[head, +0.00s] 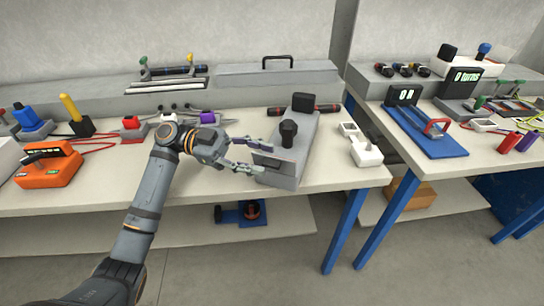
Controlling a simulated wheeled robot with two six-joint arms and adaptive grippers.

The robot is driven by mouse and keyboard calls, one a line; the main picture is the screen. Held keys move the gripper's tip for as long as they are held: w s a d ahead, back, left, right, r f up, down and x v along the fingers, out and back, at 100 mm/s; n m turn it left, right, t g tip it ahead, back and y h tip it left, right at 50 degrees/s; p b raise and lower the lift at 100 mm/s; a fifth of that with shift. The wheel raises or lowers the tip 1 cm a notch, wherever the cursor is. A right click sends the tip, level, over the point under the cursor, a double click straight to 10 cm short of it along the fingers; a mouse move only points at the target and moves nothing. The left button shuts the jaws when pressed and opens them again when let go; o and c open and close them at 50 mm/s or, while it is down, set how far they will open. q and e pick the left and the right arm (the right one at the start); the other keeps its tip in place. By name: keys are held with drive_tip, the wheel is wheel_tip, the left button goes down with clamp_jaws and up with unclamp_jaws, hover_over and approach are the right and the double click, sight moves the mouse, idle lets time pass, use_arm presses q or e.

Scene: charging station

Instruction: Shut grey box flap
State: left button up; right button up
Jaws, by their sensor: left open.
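A long grey box (300,148) stands on the left workbench, with a black knob (288,132) and a black block (304,102) on top. A dark-edged panel (268,162) shows at its near left end and looks like the flap; I cannot tell how far it stands open. My left gripper (261,157) is open and empty at this end. One fingertip is near the box's left side and the other is by the panel; whether they touch is unclear. My right gripper is not in view.
An orange device (49,168) and a red block (132,127) stand to the left. A white charger (366,152) stands right of the box. A grey case with a black handle (290,64) lies behind. The bench front (120,190) is mostly clear.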

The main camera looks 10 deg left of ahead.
sight(271, 161)
use_arm(q)
drive_tip(key=shift+s+d, duration=0.15)
drive_tip(key=shift+d, duration=0.7)
drive_tip(key=shift+s+d, duration=0.1)
drive_tip(key=shift+d, duration=0.75)
clamp_jaws()
